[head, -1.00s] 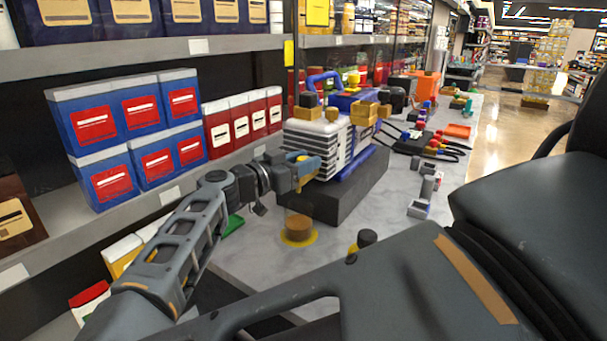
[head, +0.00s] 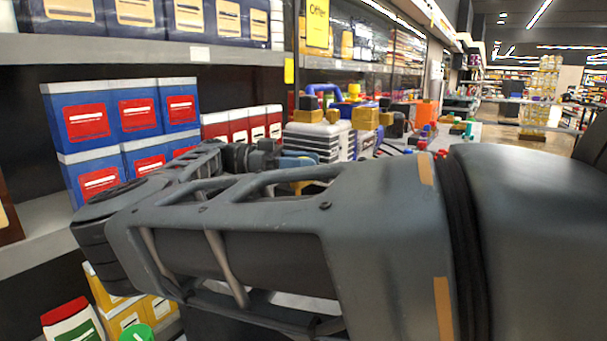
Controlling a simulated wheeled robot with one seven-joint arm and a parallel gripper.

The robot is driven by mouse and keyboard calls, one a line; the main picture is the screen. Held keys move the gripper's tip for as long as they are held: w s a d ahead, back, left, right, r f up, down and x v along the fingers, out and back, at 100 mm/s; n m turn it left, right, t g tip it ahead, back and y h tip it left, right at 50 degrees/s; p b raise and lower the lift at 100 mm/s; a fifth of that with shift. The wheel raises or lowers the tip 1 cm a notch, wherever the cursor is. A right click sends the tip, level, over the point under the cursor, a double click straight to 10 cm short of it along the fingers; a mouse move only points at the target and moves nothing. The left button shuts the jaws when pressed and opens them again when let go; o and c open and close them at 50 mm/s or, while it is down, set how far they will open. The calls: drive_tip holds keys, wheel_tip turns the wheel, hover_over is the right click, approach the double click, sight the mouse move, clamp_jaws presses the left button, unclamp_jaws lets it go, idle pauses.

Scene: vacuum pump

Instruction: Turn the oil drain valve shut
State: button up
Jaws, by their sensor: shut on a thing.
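The vacuum pump (head: 312,143), with a white finned body, blue parts and brass-coloured fittings, stands on the counter beyond my arm. My gripper (head: 298,161) is at the near left end of the pump, low on its body, and is shut on the oil drain valve. My own arm covers most of the gripper, so the fingertips, the valve and the angle of its handle cannot be made out. A small yellow piece (head: 300,187) shows just below the gripper through a gap in the arm; I cannot tell what it is part of.
Shelves with blue-and-red boxes (head: 137,117) and red boxes (head: 243,124) stand close on the left. Yellow boxes (head: 125,318) and a white container (head: 72,322) sit low at left. My arm hides most of the counter. An open aisle lies at far right.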

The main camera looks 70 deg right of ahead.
drive_tip(key=shift+m+y+b, duration=0.6)
drive_tip(key=shift+m+y, duration=0.4)
drive_tip(key=shift+y, duration=0.9)
drive_tip(key=o, duration=0.9)
